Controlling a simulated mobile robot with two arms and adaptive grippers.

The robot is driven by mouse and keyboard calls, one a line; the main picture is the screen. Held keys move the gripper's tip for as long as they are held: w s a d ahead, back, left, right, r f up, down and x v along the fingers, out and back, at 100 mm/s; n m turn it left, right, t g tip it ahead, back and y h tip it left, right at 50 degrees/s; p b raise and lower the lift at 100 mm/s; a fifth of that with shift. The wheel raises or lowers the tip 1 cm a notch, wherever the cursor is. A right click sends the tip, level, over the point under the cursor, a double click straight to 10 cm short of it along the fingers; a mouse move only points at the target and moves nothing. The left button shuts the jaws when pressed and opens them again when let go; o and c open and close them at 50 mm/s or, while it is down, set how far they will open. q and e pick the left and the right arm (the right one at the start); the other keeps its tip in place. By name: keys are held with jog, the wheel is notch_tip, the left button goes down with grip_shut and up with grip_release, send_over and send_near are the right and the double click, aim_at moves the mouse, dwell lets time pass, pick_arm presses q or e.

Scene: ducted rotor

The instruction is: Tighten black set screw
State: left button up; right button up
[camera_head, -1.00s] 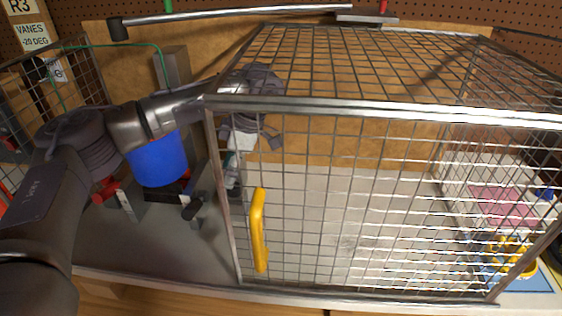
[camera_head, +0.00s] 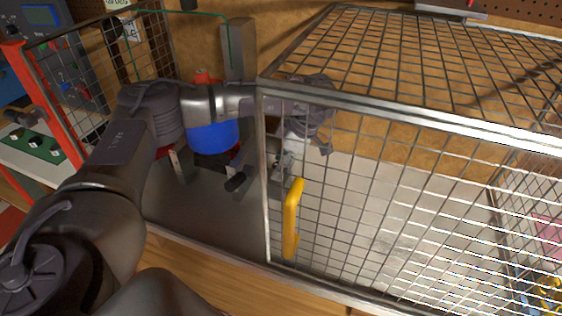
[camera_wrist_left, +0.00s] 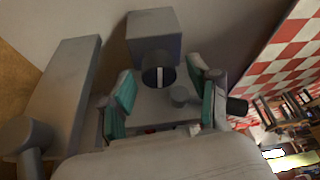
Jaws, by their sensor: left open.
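My left gripper (camera_head: 302,148) is behind the wire mesh of a cage, near its left post, and is partly hidden by the mesh. In the left wrist view the gripper (camera_wrist_left: 160,100) is open, with teal pads on both sides. Between and beyond the pads is a grey block (camera_wrist_left: 153,32) with a round dark-ended boss (camera_wrist_left: 158,75) bearing a white mark. A small grey cylinder (camera_wrist_left: 180,95) sits beside it. A black knob-like end (camera_wrist_left: 237,106) is just outside the right finger. I cannot tell which part is the black set screw. My right gripper is not in view.
The wire cage (camera_head: 400,117) fills the right side, with a yellow handle (camera_head: 291,218) on its front. A black-tipped rod (camera_head: 235,182) is left of the cage post. A red-and-white checkered surface (camera_wrist_left: 290,50) shows in the wrist view.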

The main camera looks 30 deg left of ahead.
pick_arm(q)
jog(key=c, duration=1.2)
jog(key=shift+o, duration=0.2)
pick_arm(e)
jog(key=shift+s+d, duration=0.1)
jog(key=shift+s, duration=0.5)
